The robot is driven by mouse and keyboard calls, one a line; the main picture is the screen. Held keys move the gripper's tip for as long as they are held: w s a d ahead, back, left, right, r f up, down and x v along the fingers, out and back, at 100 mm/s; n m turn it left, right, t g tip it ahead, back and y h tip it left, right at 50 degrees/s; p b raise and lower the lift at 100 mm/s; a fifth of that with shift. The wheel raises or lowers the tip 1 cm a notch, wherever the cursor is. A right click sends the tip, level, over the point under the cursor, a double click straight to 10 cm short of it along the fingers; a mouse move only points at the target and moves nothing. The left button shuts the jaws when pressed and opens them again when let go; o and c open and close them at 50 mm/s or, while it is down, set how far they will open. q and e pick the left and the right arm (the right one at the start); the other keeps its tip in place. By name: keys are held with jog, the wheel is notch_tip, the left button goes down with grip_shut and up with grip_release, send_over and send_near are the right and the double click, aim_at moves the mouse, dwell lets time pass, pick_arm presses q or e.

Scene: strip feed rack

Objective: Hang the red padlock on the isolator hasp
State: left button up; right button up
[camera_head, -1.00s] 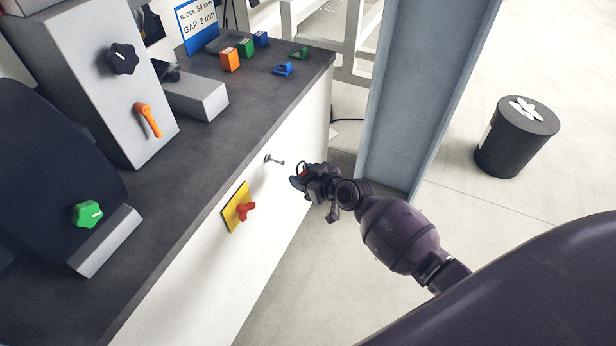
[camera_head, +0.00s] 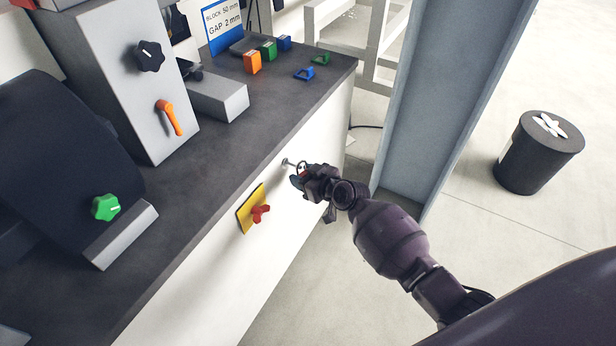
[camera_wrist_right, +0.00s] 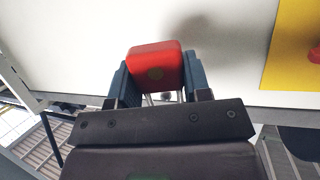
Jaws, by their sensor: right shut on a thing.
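The red padlock (camera_wrist_right: 155,66) is held between the blue-padded fingers of my right gripper (camera_wrist_right: 157,85), which is shut on it. Its red body faces the wrist camera; part of the metal shackle shows below it. In the head view, my right gripper (camera_head: 299,178) is at the white front panel, and the padlock is mostly hidden. A metal peg (camera_head: 286,162) sticks out of the panel just up and left of the gripper; contact cannot be told. The isolator, a yellow plate (camera_head: 247,212) with a red handle (camera_head: 261,213), is lower left. My left gripper is not in view.
The dark bench top (camera_head: 215,150) runs above the panel (camera_head: 215,270), with colored blocks (camera_head: 268,51) at its far end. A grey column (camera_head: 450,100) stands close behind my right arm. A dark bin (camera_head: 538,155) is on the floor at right.

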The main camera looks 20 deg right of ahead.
jog(key=shift+w+a+f, duration=0.1)
jog(key=shift+w+a, duration=0.3)
jog(key=shift+w, duration=0.15)
jog(key=shift+w+a+f+b, duration=0.35)
jog(key=shift+w+f+b, duration=0.05)
jog(key=shift+f+b, duration=0.15)
jog(key=o, duration=1)
jog(key=shift+o, duration=0.2)
